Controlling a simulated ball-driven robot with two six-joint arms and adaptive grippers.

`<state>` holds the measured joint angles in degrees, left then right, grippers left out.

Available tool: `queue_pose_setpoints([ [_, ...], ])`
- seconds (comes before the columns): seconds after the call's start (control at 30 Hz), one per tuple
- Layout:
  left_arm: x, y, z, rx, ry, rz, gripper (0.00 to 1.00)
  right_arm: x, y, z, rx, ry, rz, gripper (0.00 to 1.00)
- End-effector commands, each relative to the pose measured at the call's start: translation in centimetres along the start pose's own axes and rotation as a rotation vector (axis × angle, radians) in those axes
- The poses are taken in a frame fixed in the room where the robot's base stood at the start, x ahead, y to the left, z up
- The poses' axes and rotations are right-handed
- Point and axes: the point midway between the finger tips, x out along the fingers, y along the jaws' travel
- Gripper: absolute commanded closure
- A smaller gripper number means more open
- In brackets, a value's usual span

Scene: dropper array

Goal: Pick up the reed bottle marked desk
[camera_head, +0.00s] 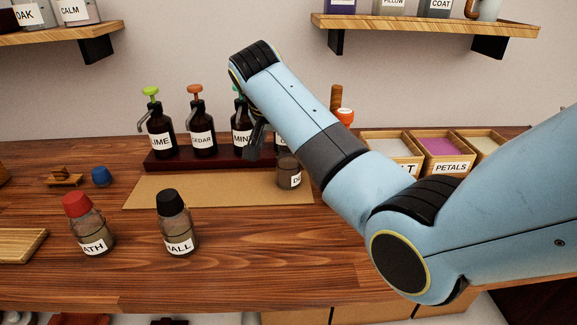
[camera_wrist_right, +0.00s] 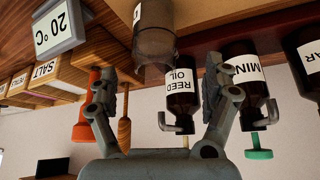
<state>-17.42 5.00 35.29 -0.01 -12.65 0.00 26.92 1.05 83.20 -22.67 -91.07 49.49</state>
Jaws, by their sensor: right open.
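The reed bottle marked desk (camera_head: 289,172) appears to be the grey see-through bottle at the right end of the tan mat; only a "D" shows on its label, as my right arm hides part of it. In the right wrist view, which is upside down, a grey see-through bottle (camera_wrist_right: 156,42) shows at the top centre, its label cut by the angle. My right gripper (camera_head: 256,138) is partly hidden behind its own arm, above and left of that bottle. In the wrist view its fingers (camera_wrist_right: 160,82) are spread, with nothing held between them. My left gripper is out of view.
Pump bottles LIME (camera_head: 160,138), CEDAR (camera_head: 203,139), MINT (camera_head: 241,138) and REED OIL (camera_wrist_right: 181,92) stand on a dark rack close behind. Capped bottles (camera_head: 90,235) (camera_head: 178,232) stand in front of the mat (camera_head: 170,192). A blue cap (camera_head: 102,176) lies left. Labelled boxes (camera_head: 447,168) stand right.

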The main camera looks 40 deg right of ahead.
Motion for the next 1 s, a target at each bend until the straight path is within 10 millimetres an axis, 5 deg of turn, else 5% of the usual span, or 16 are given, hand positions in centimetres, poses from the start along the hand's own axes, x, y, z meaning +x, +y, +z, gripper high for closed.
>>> queue_pose_setpoints([
  [0.3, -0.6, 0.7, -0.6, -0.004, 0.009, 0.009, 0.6, 4.4, 0.6, -0.4, -0.001, 0.0, 0.002, 0.17],
  [0.57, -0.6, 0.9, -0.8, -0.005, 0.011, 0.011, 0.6, 4.7, 0.6, -0.3, -0.001, 0.0, 0.001, 0.17],
  [1.0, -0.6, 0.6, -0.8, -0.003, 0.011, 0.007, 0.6, 4.6, 0.6, -0.3, -0.001, -0.001, 0.001, 0.74],
])
